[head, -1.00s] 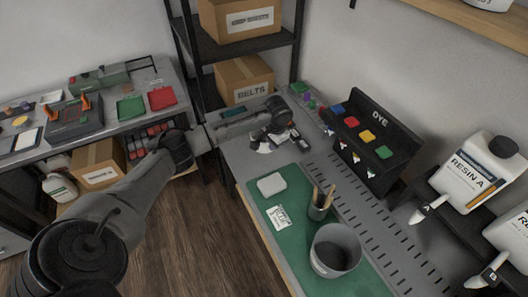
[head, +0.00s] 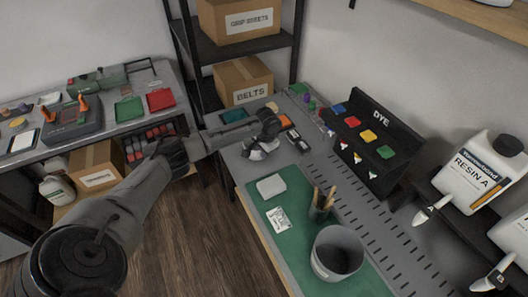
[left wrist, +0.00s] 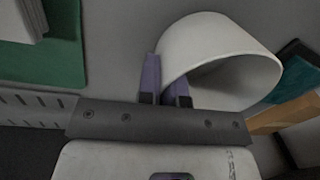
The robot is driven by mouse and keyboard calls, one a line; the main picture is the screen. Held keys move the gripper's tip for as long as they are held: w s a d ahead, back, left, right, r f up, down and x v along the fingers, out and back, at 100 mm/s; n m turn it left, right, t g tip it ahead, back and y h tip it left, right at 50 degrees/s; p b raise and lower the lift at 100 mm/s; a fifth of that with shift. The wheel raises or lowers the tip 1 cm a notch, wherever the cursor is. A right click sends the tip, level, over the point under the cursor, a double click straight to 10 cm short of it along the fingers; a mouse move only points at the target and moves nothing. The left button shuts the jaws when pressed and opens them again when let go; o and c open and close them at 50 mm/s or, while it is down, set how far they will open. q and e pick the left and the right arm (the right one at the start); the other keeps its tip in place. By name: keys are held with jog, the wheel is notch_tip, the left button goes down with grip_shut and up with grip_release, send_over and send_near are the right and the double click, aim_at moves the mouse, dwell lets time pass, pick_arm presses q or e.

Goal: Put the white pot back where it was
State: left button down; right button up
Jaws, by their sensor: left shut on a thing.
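The white pot (left wrist: 215,45) is in the left wrist view, tilted with its open mouth toward the right of the picture. My left gripper (left wrist: 165,85) is shut on its wall, one finger on each side of it. In the head view the pot (head: 260,151) shows as a small white shape below my left gripper (head: 268,128), mostly covered by it, over the grey bench behind the green mat. I cannot tell whether the pot touches the bench. My right gripper is not in view.
The green mat (head: 265,205) bears a white block (head: 271,186), a label card (head: 278,219), a brush cup (head: 321,208) and a grey bucket (head: 337,252). Teal (head: 234,115) and orange (head: 285,121) pieces lie by the gripper. The black dye rack (head: 370,150) stands to the right.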

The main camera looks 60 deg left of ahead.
pick_arm(q)
jog(key=c, duration=1.7)
grip_release()
jog(key=shift+f, duration=0.1)
jog(key=o, duration=0.4)
jog(key=shift+w+d+r+p, duration=0.15)
jog(key=shift+r+p, duration=0.3)
jog(key=shift+r, duration=1.6)
jog(key=shift+s+d+r+p, duration=0.1)
jog(key=shift+d+r+p, duration=0.25)
jog(key=shift+r, duration=1.7)
jog(key=shift+w+d+r+p, duration=0.15)
jog(key=shift+r+p, duration=0.35)
jog(key=shift+r, duration=1.55)
jog(key=shift+s, duration=0.1)
